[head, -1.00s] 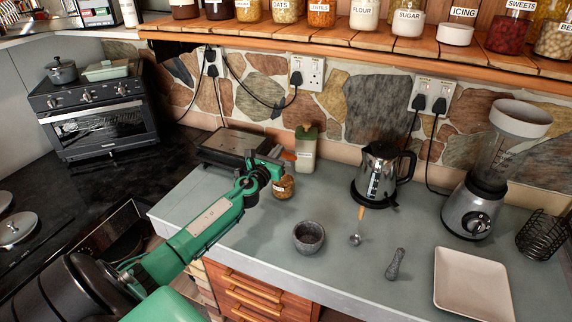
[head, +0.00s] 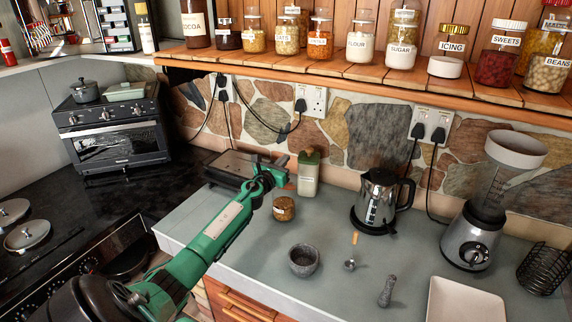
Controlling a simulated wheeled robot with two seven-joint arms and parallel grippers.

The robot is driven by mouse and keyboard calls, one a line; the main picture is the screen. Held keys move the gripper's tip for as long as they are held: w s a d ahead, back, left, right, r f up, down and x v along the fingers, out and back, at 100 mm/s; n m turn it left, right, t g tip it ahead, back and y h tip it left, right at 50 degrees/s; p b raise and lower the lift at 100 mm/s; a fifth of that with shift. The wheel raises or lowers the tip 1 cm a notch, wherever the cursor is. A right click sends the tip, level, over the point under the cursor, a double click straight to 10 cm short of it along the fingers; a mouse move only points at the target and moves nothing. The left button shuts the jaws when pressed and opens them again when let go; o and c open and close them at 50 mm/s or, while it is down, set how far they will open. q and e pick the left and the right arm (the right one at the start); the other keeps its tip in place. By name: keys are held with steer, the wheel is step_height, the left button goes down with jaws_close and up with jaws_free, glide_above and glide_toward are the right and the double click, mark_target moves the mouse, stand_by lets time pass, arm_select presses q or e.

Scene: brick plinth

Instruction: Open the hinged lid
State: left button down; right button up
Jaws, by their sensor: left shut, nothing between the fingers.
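A low, dark, flat-topped appliance (head: 231,166) sits at the back left of the grey counter, against the stone wall. It looks like the hinged-lid item, and its top lies flat. My left gripper (head: 281,172) is shut and empty at the appliance's right end, partly covering it. I cannot tell whether they touch. The hinge and any handle are not clear. My right gripper is out of view.
A small brown jar (head: 284,209) stands just in front of my left gripper, and a green-capped bottle (head: 308,175) stands just right of it.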

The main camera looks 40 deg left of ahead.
arm_select(q)
steer(key=shift+a, duration=0.25)
steer(key=shift+d, duration=0.1)
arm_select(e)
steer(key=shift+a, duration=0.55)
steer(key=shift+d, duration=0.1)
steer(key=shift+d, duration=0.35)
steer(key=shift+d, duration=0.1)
